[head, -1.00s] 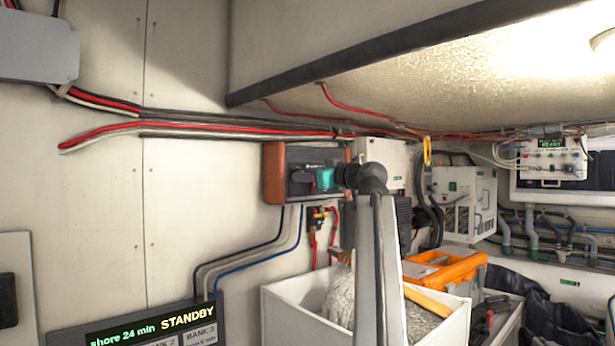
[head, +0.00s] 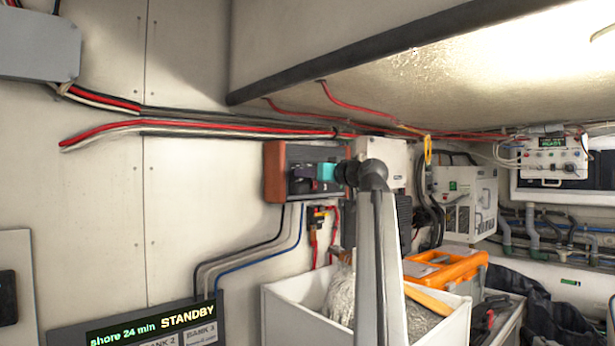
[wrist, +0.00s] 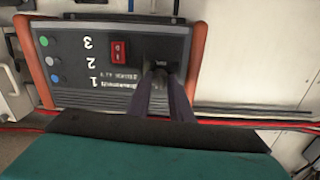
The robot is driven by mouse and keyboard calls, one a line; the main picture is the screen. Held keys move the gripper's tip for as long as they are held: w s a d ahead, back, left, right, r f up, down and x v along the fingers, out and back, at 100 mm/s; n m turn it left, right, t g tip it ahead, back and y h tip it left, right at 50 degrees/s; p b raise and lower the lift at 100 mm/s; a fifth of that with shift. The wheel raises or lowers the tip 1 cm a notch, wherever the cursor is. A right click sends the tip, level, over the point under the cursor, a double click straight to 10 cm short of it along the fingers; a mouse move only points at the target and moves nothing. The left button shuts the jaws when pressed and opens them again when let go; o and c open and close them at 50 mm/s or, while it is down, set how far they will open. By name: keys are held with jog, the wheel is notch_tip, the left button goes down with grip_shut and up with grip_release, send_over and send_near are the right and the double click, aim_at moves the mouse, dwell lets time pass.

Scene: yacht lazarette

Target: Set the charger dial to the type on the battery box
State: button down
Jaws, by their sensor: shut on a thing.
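The charger (head: 329,154), a dark panel between orange-red end caps, is mounted on the wall in the middle of the head view. In the wrist view the charger (wrist: 95,65) appears upside down, with numbers 1, 2, 3 beside blue, grey and green dots and a red switch (wrist: 118,52). My gripper (wrist: 161,76) reaches its face, also in the head view (head: 298,178). Its dark fingers are shut on the dial (wrist: 158,62), which is mostly hidden between them, so its pointer cannot be read. I cannot identify a battery box or read its type label.
A white bin (head: 290,307) with a mop head stands below the charger, with an orange toolbox (head: 452,272) to its right. Red and black cables (head: 200,126) run along the wall above. A display (head: 140,328) reading STANDBY is at lower left.

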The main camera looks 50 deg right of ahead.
jog(key=shift+m+y+p, duration=0.3)
jog(key=shift+m+p, duration=1.7)
jog(key=shift+m, duration=5.2)
jog(key=c, duration=1.6)
grip_release()
jog(key=shift+s, duration=0.1)
jog(key=shift+s+a+r+b, duration=0.15)
jog(key=shift+s+b, duration=0.5)
jog(key=shift+s, duration=1.65)
jog(key=shift+s+a+r+b, duration=0.15)
jog(key=shift+s+b, duration=0.5)
jog(key=shift+s, duration=1.6)
jog(key=shift+s+a+r+b, duration=0.15)
jog(key=shift+s+b, duration=0.5)
jog(key=shift+s, duration=1.65)
